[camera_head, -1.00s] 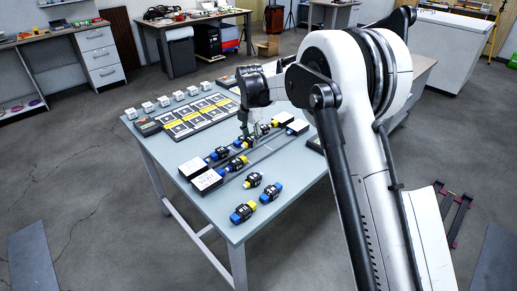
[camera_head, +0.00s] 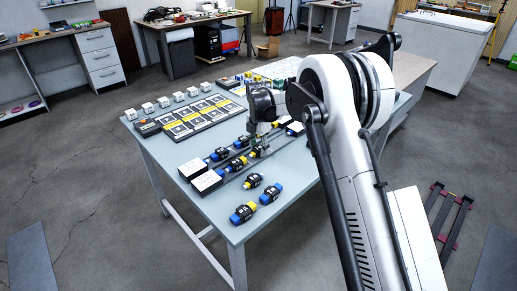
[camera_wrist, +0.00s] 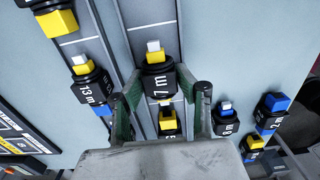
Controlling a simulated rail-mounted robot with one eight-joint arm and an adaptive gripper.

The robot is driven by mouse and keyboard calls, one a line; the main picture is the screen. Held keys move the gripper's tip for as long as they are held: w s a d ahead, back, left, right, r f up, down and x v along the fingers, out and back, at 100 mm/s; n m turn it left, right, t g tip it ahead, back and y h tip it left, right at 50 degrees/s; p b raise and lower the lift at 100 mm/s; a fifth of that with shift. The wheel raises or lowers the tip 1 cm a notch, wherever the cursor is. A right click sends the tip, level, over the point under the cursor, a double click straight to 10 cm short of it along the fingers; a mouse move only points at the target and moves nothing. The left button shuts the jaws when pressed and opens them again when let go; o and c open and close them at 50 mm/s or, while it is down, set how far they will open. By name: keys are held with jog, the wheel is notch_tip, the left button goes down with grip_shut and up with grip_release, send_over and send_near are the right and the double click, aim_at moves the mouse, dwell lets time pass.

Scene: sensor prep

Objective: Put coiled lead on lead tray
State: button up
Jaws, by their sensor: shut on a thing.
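My gripper (camera_wrist: 160,92) is closed around a black coiled lead marked "7 m" (camera_wrist: 162,82), with a finger at each side. A yellow and grey plug stands out from its far end. Below it, between the fingers, another yellow-and-black lead (camera_wrist: 168,122) partly shows. In the head view my gripper (camera_head: 258,151) is low over the right side of a row of leads; the held lead is mostly hidden there. Grey tray strips (camera_wrist: 152,24) with white cross lines run beneath in the wrist view. I cannot tell whether the held lead touches a strip.
Other coiled leads lie near: "13 m" (camera_wrist: 90,88) to the left, "8 m" (camera_wrist: 226,122) and a blue-plugged one (camera_wrist: 270,112) to the right. White boxes (camera_head: 206,181) stand at the strip ends. A panel with yellow bands (camera_head: 196,117) lies behind.

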aim_at(259, 147)
jog(key=shift+f, duration=0.2)
jog(key=o, duration=1.2)
jog(key=shift+r, duration=0.1)
notch_tip(259, 147, up, 12)
jog(key=s+d+r+m+t, duration=0.2)
jog(key=s+d+r+m, duration=0.6)
jog(key=r, duration=0.3)
jog(key=s+d+r+m+t, duration=0.25)
jog(key=s+d+m, duration=0.35)
jog(key=s, duration=0.6)
jog(key=s+d+r+m+t, duration=0.1)
jog(key=s+d+r+m, duration=0.35)
jog(key=s, duration=0.75)
jog(key=s+d+f+m, duration=0.1)
jog(key=s+f+m, duration=0.1)
jog(key=s+m, duration=0.1)
jog(key=s+d+f+m+t, duration=0.1)
jog(key=s+d+f+m, duration=0.1)
jog(key=s, duration=0.3)
jog(key=s+d+f+m+p, duration=0.1)
jog(key=s+d+f+m, duration=0.1)
jog(key=s+f+m, duration=0.1)
jog(key=shift+s+f+m+t, duration=0.35)
jog(key=shift+s+f, duration=0.05)
jog(key=shift+s, duration=0.3)
